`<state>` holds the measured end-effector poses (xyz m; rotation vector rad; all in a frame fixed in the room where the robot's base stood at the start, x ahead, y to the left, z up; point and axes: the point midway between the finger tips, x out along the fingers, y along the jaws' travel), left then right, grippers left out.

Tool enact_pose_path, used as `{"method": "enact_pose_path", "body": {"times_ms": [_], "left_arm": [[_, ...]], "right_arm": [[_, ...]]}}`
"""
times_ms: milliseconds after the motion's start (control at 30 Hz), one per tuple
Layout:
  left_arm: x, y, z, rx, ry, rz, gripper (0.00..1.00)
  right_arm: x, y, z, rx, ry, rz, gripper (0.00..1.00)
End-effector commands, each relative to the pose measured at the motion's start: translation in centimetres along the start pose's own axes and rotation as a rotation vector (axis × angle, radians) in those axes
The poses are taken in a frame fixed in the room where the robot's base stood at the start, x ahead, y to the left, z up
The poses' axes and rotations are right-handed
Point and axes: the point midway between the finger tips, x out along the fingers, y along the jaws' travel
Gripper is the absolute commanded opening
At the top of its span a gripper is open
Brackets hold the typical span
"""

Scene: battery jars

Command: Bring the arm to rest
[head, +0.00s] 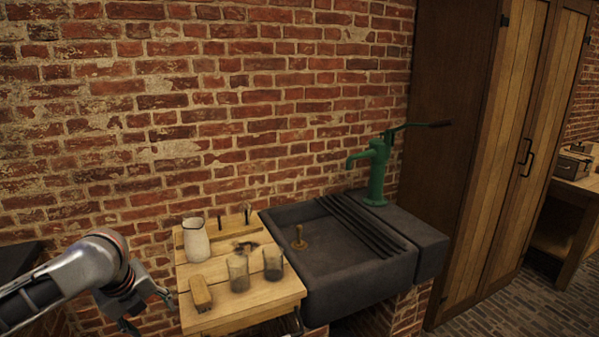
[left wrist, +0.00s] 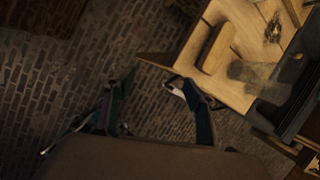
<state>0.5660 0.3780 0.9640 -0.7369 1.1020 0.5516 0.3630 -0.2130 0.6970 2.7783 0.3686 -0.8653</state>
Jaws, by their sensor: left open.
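My left arm comes in from the left in the head view. Its gripper (head: 146,307) hangs beside the left edge of the wooden board (head: 232,315), apart from it. In the left wrist view the two fingers of the left gripper (left wrist: 150,95) are spread wide with nothing between them, over the brick floor. The board's corner (left wrist: 160,60) shows just beyond the right finger. My right gripper is not in view.
On the board stand a pale jug (head: 195,242), two glass jars (head: 238,272) (head: 273,264) and a wooden block (head: 201,294). A dark stone sink (head: 345,255) with a green pump (head: 376,170) adjoins it. A brick wall rises behind.

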Motion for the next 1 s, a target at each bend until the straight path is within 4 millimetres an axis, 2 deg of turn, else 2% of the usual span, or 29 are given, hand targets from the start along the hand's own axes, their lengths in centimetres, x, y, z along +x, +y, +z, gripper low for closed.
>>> {"method": "enact_pose_path", "body": {"times_ms": [33, 200, 333, 533, 667, 767, 1000], "left_arm": [[1.7, -0.6, -2.0, -0.053, 0.031, -0.027, 0.55], [6.7, -2.9, -8.5, -0.309, 0.132, -0.149, 0.55], [9.8, -4.0, -13.4, -0.54, 0.218, -0.237, 0.55], [13.4, -3.9, -19.7, -0.911, 0.335, -0.344, 0.55], [15.1, -2.5, -23.1, -1.152, 0.392, -0.4, 0.55], [16.1, -0.5, -25.2, -1.335, 0.422, -0.439, 0.55], [17.1, 6.1, -29.5, -1.709, 0.443, -0.516, 0.55]], "right_arm": [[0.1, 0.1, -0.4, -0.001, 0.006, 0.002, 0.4], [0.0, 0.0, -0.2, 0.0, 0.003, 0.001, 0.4], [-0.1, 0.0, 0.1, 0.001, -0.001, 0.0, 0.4], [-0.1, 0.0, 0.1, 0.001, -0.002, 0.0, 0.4], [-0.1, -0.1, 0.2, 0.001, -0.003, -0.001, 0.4], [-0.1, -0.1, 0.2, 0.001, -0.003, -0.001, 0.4], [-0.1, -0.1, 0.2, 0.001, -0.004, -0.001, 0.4]]}}
